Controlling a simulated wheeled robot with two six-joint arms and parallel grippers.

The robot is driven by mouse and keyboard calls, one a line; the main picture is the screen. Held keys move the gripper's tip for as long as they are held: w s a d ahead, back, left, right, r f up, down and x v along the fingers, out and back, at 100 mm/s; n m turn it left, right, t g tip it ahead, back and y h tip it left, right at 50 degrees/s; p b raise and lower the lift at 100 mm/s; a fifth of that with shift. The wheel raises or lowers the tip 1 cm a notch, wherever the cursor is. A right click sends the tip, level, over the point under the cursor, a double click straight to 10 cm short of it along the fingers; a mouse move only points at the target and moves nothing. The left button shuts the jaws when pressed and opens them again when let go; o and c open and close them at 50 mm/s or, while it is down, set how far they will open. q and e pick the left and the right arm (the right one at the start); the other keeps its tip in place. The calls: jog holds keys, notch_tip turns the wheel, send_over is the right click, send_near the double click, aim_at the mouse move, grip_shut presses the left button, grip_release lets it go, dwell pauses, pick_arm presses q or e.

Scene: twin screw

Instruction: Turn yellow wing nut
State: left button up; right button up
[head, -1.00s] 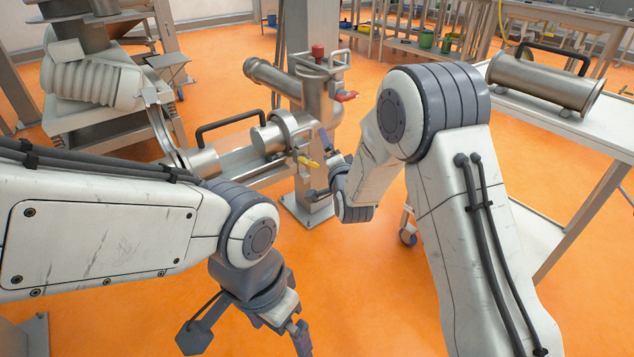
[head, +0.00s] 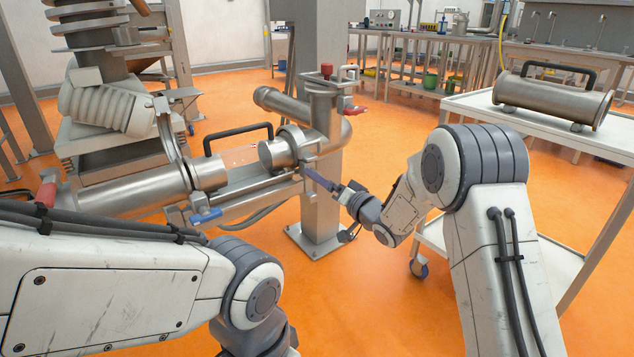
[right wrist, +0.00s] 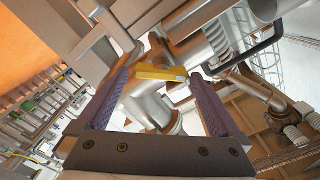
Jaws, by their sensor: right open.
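The yellow wing nut (right wrist: 160,72) shows in the right wrist view, on the metal pipe fitting, between the two purple-grey fingers of my right gripper (right wrist: 164,64). The fingers stand apart on either side of it, and I cannot tell whether either touches it. In the head view my right gripper (head: 318,178) reaches left to the end of the pipe assembly by the column. The nut is hidden there by the gripper. My left arm fills the lower left of the head view, and its gripper is outside the frame.
The steel pipe (head: 140,190) and a short cylinder (head: 278,153) lie in line beside the column (head: 320,205). A blue handle (head: 207,216) and a red handle (head: 355,109) stick out. A trolley (head: 470,105) at right carries another steel cylinder (head: 552,95). Orange floor lies open between.

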jog(key=shift+b+x, duration=0.3)
jog(key=shift+x, duration=1.3)
jog(key=c, duration=1.1)
jog(key=shift+c, duration=0.2)
jog(key=shift+n, duration=0.3)
jog(key=n, duration=0.3)
jog(key=shift+f+n, duration=0.1)
jog(key=shift+n, duration=2.1)
jog(key=shift+b, duration=0.3)
jog(key=shift+d, duration=0.1)
